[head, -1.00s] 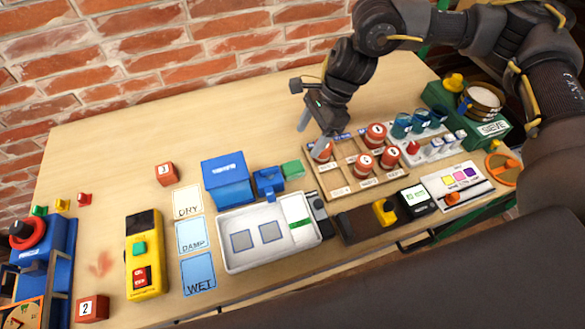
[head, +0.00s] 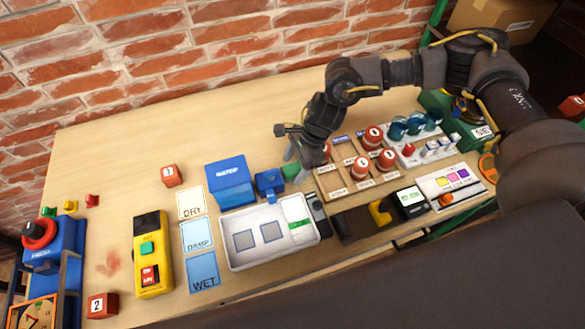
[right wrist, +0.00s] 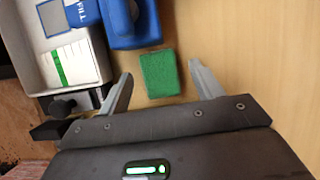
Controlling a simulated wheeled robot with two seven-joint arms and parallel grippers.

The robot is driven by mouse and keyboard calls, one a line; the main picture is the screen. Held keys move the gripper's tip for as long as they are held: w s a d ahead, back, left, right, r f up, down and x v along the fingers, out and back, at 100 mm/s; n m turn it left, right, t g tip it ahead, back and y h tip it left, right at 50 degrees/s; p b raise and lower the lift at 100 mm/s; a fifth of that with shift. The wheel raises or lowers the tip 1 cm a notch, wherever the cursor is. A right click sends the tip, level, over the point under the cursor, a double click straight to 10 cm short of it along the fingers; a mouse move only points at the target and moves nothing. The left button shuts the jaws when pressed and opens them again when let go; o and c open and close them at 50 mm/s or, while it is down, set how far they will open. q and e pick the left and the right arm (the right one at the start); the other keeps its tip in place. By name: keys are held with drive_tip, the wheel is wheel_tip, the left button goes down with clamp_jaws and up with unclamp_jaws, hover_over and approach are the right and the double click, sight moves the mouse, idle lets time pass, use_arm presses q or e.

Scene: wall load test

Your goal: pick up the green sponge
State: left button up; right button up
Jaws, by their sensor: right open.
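The green sponge (head: 290,171) lies on the table just right of the small blue block and is partly covered by my right gripper in the head view. In the right wrist view the sponge (right wrist: 160,70) shows whole, a flat green block lying between and slightly beyond the two fingertips. My right gripper (head: 296,158) is over it with its jaws apart and empty; the right wrist view also shows this gripper (right wrist: 160,80). I cannot tell the exact height of the fingertips above the sponge. My left gripper is not in view.
A blue box (head: 231,184) and a smaller blue piece (head: 270,186) stand left of the sponge. A white tray (head: 240,263) is in front. A wooden rack (head: 331,186) with red-capped weights stands close on the right. The table behind is clear.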

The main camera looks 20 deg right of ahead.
sight(295, 168)
drive_tip(key=shift+f, duration=0.1)
drive_tip(key=shift+c, duration=0.4)
drive_tip(key=c, duration=1)
wheel_tip(295, 168, up, 10)
drive_tip(key=shift+r+b, duration=0.1)
drive_tip(key=shift+b, duration=1.15)
drive_tip(key=o, duration=0.3)
drive_tip(key=shift+c, duration=0.9)
